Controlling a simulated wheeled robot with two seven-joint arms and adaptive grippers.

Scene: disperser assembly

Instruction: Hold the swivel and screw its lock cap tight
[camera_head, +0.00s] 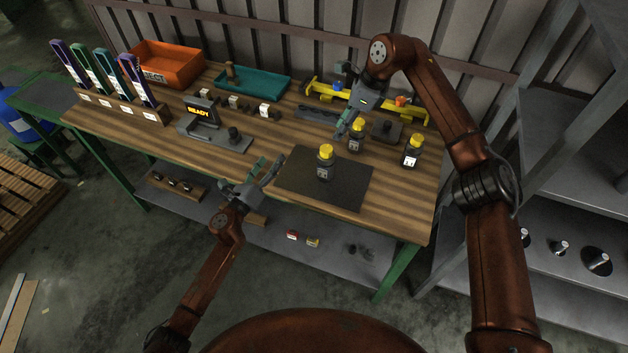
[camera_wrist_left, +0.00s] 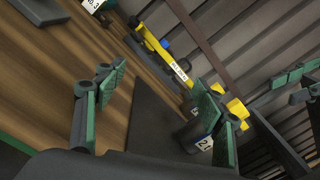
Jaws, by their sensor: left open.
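A dark bottle-shaped part with a yellow cap (camera_head: 326,158) stands upright on the black mat (camera_head: 345,190); I take it for the swivel with its lock cap. In the left wrist view a dark labelled part (camera_wrist_left: 197,136) shows partly behind one finger. My left gripper (camera_head: 267,169) is open and empty, left of the mat and apart from that part; its spread fingers also show in the left wrist view (camera_wrist_left: 152,92).
A third yellow-capped part (camera_head: 412,151) stands at the right. Behind are a yellow rack (camera_head: 335,92), a teal tray (camera_head: 250,82) and an orange bin (camera_head: 166,64). A grey device showing READY (camera_head: 215,128) stands left of the mat. The table's front edge is largely clear.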

